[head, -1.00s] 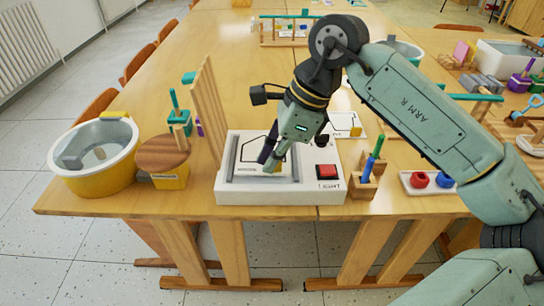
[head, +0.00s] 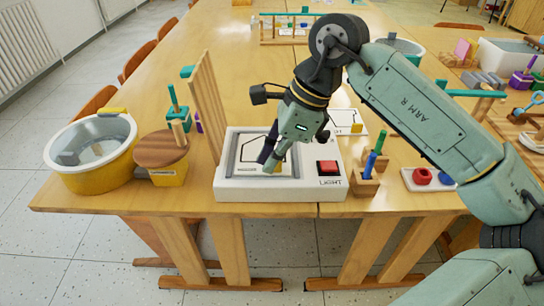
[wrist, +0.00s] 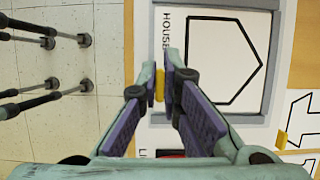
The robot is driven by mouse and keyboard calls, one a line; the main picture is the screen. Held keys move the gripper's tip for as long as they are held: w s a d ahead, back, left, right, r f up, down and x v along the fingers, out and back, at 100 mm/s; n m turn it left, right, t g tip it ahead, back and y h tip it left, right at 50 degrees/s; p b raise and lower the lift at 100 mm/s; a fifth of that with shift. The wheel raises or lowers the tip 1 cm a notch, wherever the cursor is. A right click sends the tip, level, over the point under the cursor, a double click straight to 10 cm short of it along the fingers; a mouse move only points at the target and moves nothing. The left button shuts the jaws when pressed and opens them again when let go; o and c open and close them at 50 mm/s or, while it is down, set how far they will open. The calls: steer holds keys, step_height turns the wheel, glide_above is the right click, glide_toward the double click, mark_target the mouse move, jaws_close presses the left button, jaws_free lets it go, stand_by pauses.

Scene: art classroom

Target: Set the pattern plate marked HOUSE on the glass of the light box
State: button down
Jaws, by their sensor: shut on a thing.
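The pattern plate marked HOUSE (wrist: 222,62) is white with a black house outline and a yellow grip tab (wrist: 159,84). My gripper (wrist: 164,80) is shut on that tab; it also shows in the head view (head: 271,168). The plate lies flat within the grey-edged recess of the white light box (head: 235,190), over its glass. I cannot tell whether it rests fully on the glass. In the head view my fingers hide part of the plate (head: 252,152). A red switch (head: 327,167) is on the box's right side.
Another outlined plate (head: 342,118) lies behind the box to the right. A wooden rack (head: 205,100) and a round-lidded yellow pot (head: 165,175) stand left, beside a yellow basin (head: 100,180). A wooden pen block (head: 364,185) stands close right. The table's front edge is near.

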steer(key=c, duration=1.7)
jaws_free()
steer(key=v, duration=1.2)
